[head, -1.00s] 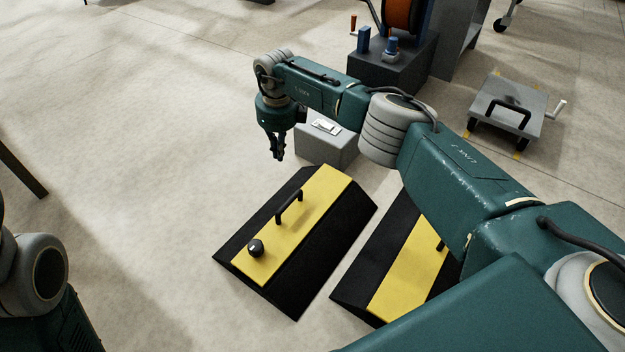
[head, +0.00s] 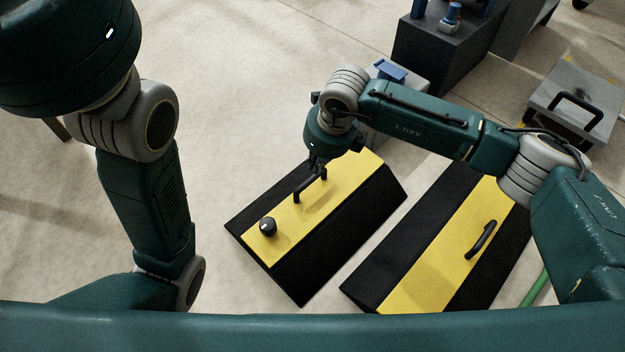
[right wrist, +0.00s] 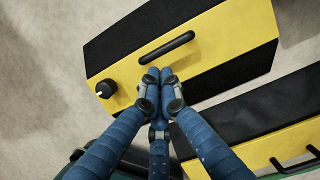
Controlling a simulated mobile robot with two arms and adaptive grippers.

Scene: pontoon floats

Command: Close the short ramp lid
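The shorter ramp (head: 335,241) is a black wedge block on the floor. Its yellow lid (head: 292,234) lies along the top and looks flat, with a black bar handle (head: 298,193) and a round black knob (head: 267,227). In the right wrist view, the lid (right wrist: 205,30), handle (right wrist: 167,47) and knob (right wrist: 106,88) show clearly. My right gripper (head: 317,163) is over the lid at the handle's far end. In the right wrist view its blue fingertips (right wrist: 160,73) are together, just beside the handle, with nothing visible between them. My left gripper is out of view.
A second black-and-yellow ramp (head: 428,262) with a handle (head: 481,240) lies to the right, across a narrow floor gap. Behind are a grey box (head: 408,75), a dark block (head: 440,50) and a grey plate with a handle (head: 560,115). Floor on the left is clear.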

